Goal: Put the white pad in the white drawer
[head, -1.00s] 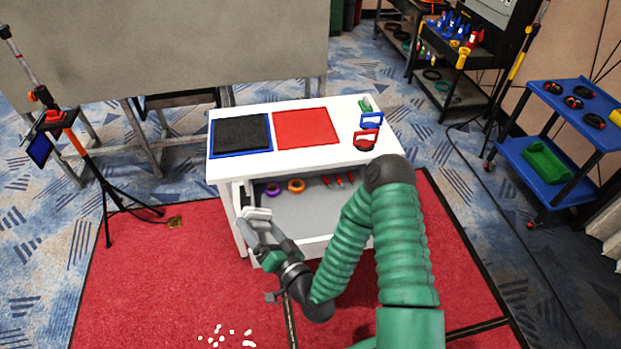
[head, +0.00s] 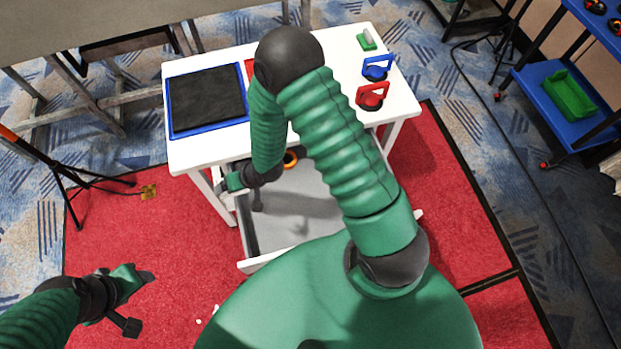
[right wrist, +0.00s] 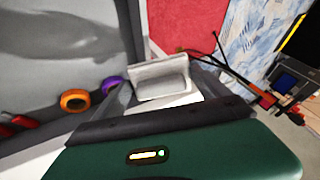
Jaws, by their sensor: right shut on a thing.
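The white drawer (head: 258,263) is pulled out from the white table, its grey inside facing up. My right gripper (head: 233,181) is at the drawer's left side, near the table front. In the right wrist view it is shut on the white pad (right wrist: 158,70), which shows beyond the dark edge of the gripper, near the drawer's side wall. In the head view the pad cannot be made out clearly. I cannot tell whether it is above or inside the drawer. My left gripper (head: 142,280) hangs empty over the red carpet at lower left; its jaw gap is unclear.
An orange roll (right wrist: 74,101) and a purple roll (right wrist: 112,84) lie in the drawer, with red-handled tools (right wrist: 18,123). The drawer's near part is clear.

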